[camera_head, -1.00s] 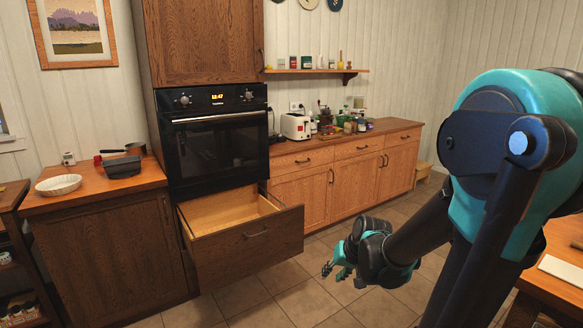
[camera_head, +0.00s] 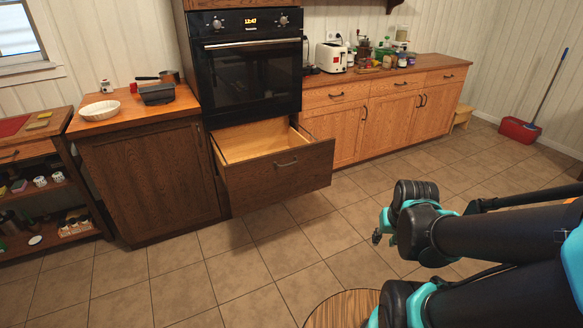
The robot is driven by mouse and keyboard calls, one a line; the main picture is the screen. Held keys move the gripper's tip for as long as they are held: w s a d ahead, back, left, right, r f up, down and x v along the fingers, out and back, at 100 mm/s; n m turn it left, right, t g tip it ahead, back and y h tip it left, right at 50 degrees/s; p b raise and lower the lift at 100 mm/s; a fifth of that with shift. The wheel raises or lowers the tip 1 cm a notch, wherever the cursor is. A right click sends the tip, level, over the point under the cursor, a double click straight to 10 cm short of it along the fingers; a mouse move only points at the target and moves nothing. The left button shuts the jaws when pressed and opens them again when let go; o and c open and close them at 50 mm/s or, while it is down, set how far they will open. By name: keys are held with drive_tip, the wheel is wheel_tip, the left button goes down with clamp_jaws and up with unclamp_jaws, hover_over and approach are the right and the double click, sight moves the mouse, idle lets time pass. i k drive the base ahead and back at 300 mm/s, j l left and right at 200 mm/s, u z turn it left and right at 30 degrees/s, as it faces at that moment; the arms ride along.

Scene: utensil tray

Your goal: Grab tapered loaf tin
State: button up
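A dark grey, box-shaped tin (camera_head: 157,94), which looks like the loaf tin, sits on the wooden top of the left cabinet, near its right end by the oven. My gripper (camera_head: 380,232) hangs over the floor at the right, well apart from the tin and the cabinets. Its fingers are small and partly hidden behind the wrist, so I cannot tell whether they are open. I see nothing held in it.
A white fluted dish (camera_head: 100,110) and a dark saucepan (camera_head: 169,77) share the cabinet top (camera_head: 127,104). Below the oven (camera_head: 250,66), an open drawer (camera_head: 276,174) juts into the room. A round wooden top (camera_head: 343,310) stands at the bottom. The tiled floor between is clear.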

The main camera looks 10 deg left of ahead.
sight(164, 90)
drive_tip(key=u, duration=1.35)
drive_tip(key=i+j, duration=0.25)
drive_tip(key=i, duration=0.25)
drive_tip(key=i+j+u, duration=0.15)
drive_tip(key=i, duration=0.35)
drive_tip(key=i+j, duration=0.3)
drive_tip(key=i, duration=0.25)
drive_tip(key=j+u, duration=0.05)
